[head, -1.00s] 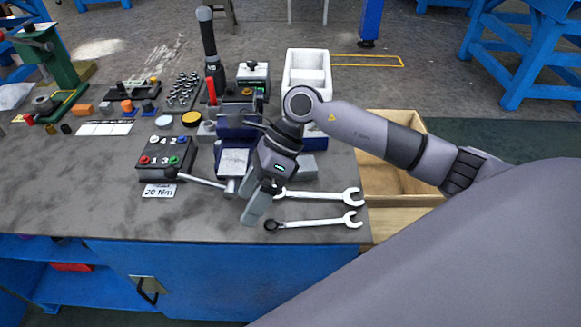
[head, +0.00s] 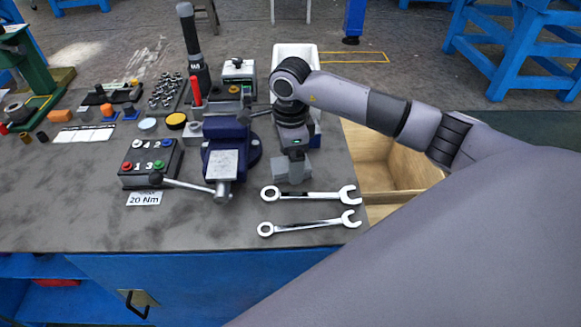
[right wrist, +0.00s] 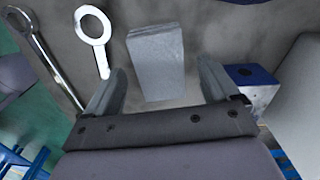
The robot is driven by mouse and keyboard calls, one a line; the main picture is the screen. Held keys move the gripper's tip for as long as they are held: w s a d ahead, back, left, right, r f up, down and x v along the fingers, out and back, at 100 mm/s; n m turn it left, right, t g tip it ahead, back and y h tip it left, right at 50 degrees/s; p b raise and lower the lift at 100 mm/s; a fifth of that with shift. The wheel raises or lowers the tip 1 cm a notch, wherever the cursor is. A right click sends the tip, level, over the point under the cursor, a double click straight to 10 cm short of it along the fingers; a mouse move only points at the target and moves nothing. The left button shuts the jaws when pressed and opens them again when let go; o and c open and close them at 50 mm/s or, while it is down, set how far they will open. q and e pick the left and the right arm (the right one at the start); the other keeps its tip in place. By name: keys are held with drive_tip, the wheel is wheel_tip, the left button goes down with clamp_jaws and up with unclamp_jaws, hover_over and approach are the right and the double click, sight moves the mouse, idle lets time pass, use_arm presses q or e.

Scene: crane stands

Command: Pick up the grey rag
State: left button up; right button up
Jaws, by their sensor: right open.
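A pale grey, flat-looking piece, which I take to be the grey rag (right wrist: 157,62), lies on the bench between my right gripper's fingers in the right wrist view. In the head view it is largely hidden by the gripper and hard to tell apart from the grey fingers. My right gripper (head: 293,172) points down just right of the blue vise (head: 224,165), above the two wrenches in the picture. Its fingers also show spread on both sides of the grey piece in the right wrist view (right wrist: 160,88); I see no contact. My left gripper is not in view.
Two wrenches (head: 310,194) lie in front of the gripper. The vise's handle (head: 185,184) sticks out left. A white tray (head: 296,56) stands behind the gripper, and an open wooden box (head: 385,165) is at right. The bench's front left is clear.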

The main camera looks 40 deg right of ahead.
drive_tip(key=shift+f, duration=0.35)
drive_tip(key=c, duration=1.1)
drive_tip(key=shift+c, duration=0.2)
wheel_tip(320, 180, up, 20)
drive_tip(key=p, duration=0.2)
drive_tip(key=shift+o, duration=1.3)
drive_tip(key=shift+c, duration=0.8)
